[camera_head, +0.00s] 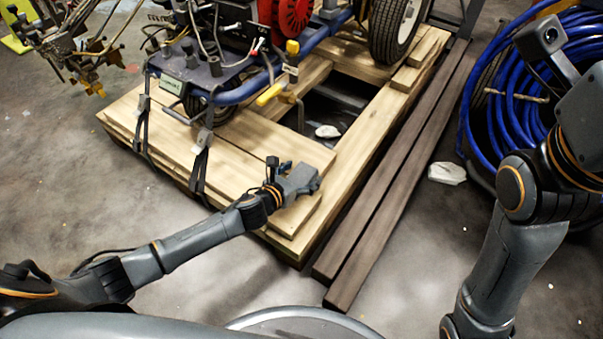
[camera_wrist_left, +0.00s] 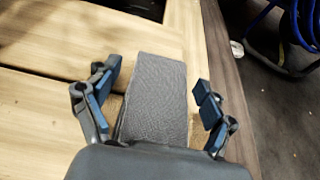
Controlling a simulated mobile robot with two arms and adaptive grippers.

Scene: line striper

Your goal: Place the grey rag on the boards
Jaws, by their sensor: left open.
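The grey rag (camera_wrist_left: 155,95) lies on the pale wooden boards (camera_wrist_left: 45,105) in the left wrist view, flat or nearly so. Its near end is hidden by my gripper's body. My left gripper (camera_wrist_left: 157,90) is open, with one blue-padded finger on each side of the rag and gaps between. In the head view my left gripper (camera_head: 304,180) is low over the front right part of the boards (camera_head: 235,158). The rag cannot be clearly told from the gripper there. My right arm shows at the right, but its fingers are not visible.
A line striper (camera_head: 215,85) with a blue frame stands on the boards, with straps at its front. Dark beams (camera_head: 385,195) lie along the right side. A coiled blue hose (camera_head: 510,115) and a whitish scrap (camera_head: 447,173) are on the floor at the right.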

